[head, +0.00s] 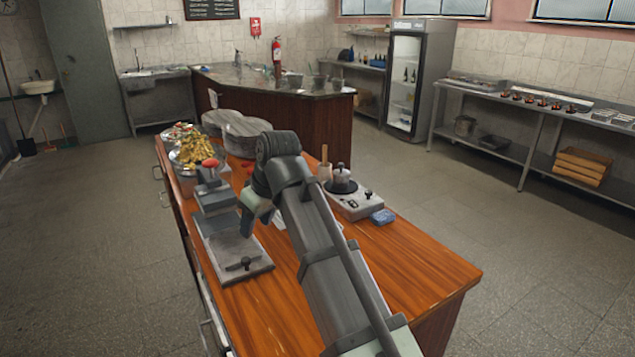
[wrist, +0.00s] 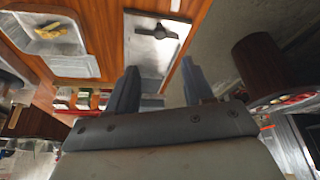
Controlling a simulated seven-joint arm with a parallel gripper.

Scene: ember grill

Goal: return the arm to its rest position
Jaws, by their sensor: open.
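My arm reaches from the bottom of the head view over a wooden counter (head: 420,275), bends at a dark joint, and points down. My gripper (head: 246,226) hangs above the left part of the counter, near a grey metal plate with a dark knob (head: 222,240). In the wrist view my gripper (wrist: 160,68) has its two dark fingers spread apart, with nothing held between them. The metal plate (wrist: 150,50) shows beyond the fingers there. Whether the fingertips touch anything is hard to tell in the head view.
A grey device (head: 357,203) with a dark-topped knob stands right of my arm, with a blue block (head: 383,216) beside it. A tray of yellow food (head: 193,150) and grey round lids (head: 245,135) lie further back. The counter's front right is clear.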

